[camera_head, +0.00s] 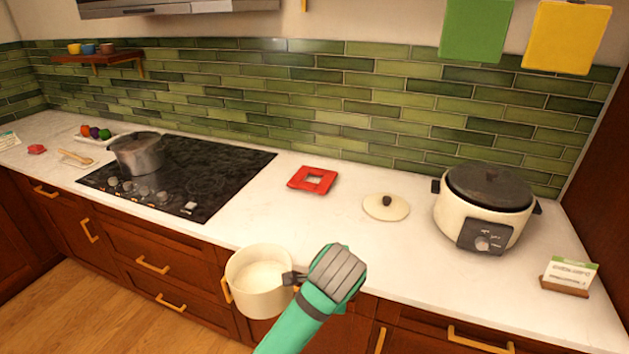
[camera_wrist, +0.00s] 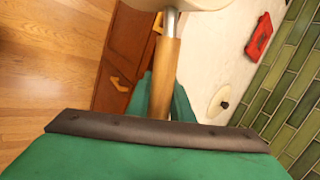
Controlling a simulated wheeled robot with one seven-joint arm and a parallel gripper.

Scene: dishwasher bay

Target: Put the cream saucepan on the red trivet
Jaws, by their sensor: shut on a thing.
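The cream saucepan (camera_head: 260,283) hangs in front of the counter's front edge in the head view, upright and open at the top. My gripper (camera_head: 295,279) is shut on its handle, to the right of the pan. In the wrist view the wooden handle (camera_wrist: 166,75) runs between the fingers of my gripper (camera_wrist: 165,98), and part of the saucepan (camera_wrist: 180,3) shows at the top edge. The red trivet (camera_head: 295,183) lies flat and empty on the counter, behind and to the right of the pan. It also shows in the wrist view (camera_wrist: 259,37).
A cream lid (camera_head: 386,212) and a cooker (camera_head: 484,210) stand right of the trivet on the counter (camera_head: 440,290). The black hob (camera_head: 215,172) with a grey pot (camera_head: 138,155) is at the left. Counter around the trivet is clear.

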